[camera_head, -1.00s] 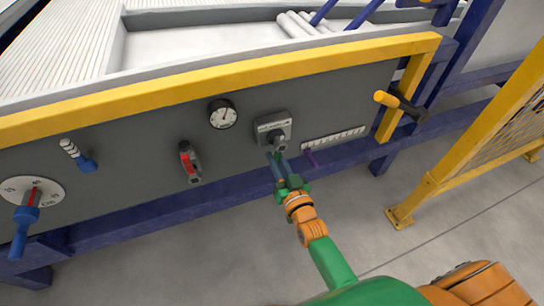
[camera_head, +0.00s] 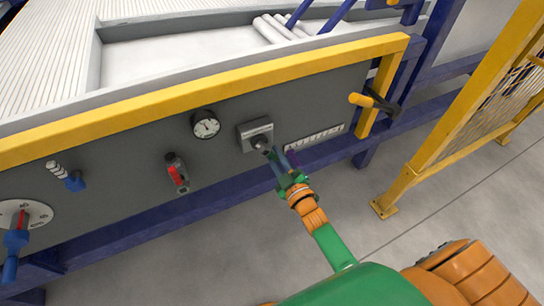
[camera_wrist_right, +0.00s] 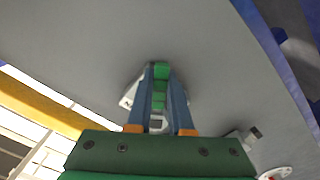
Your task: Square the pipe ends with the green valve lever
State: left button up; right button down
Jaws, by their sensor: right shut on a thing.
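My right gripper (camera_head: 275,160) is at the grey valve plate (camera_head: 252,126) on the dark front panel. In the right wrist view, its two blue-grey fingers are closed on the green valve lever (camera_wrist_right: 160,84), which lies between them. In the head view the fingers and wrist largely hide the lever. The plate shows partly behind the fingers in the wrist view (camera_wrist_right: 129,96). A few pale pipes (camera_head: 275,28) lie side by side in the tray at the top; their ends are too small to judge. My left gripper is out of view.
A round gauge (camera_head: 206,125), a red-marked switch (camera_head: 177,172) and a blue-handled dial (camera_head: 15,240) sit left along the panel. A yellow-tipped handle (camera_head: 362,100) and yellow fence (camera_head: 440,165) stand further right.

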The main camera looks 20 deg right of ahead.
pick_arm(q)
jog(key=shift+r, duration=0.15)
pick_arm(e)
jog(key=shift+d+n, duration=0.15)
jog(key=shift+n, duration=0.35)
jog(key=shift+r, duration=0.1)
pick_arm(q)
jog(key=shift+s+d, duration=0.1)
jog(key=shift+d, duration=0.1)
pick_arm(e)
jog(key=c, duration=0.8)
grip_release()
jog(key=shift+d, duration=0.1)
pick_arm(q)
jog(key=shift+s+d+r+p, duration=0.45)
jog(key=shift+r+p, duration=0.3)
jog(key=shift+p, duration=0.2)
pick_arm(e)
jog(key=s, duration=0.7)
jog(key=shift+d, duration=0.1)
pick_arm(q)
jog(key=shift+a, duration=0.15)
pick_arm(e)
jog(key=shift+c, duration=0.3)
